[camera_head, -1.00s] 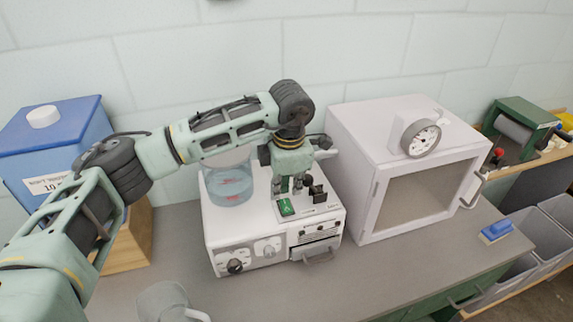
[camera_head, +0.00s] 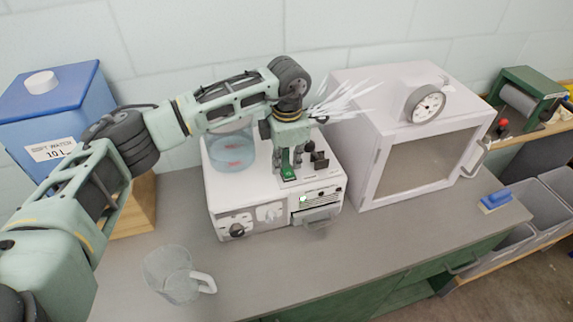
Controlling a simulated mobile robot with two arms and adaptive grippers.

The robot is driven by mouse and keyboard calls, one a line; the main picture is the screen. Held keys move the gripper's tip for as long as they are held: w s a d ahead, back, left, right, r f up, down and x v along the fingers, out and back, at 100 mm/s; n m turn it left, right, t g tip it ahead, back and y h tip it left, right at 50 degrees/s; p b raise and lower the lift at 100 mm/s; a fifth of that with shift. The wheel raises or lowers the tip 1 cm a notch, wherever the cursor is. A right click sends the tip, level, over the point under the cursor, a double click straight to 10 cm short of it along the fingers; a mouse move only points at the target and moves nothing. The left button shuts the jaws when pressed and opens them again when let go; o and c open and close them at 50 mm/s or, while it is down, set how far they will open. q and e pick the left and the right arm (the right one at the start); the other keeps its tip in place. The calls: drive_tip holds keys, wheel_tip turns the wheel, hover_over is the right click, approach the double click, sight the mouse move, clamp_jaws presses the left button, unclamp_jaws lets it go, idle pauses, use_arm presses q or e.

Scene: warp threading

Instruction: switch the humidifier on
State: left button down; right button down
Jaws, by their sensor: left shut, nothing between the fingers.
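The humidifier is a white box (camera_head: 258,188) on the grey bench, with a clear tank of bluish water (camera_head: 232,152) on its top left. A green rocker switch (camera_head: 288,175) sits on its top plate, beside dark knobs. My right gripper is out of view.
A white cabinet with a window (camera_head: 372,148) and a round dial (camera_head: 425,104) stands close on the right. A blue water container (camera_head: 52,108) is at the left. A clear jug (camera_head: 172,275) stands at the front. A blue block (camera_head: 496,200) lies at the right edge.

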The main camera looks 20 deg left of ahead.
use_arm(q)
drive_tip(key=shift+s+d+f, duration=0.15)
drive_tip(key=shift+s, duration=0.1)
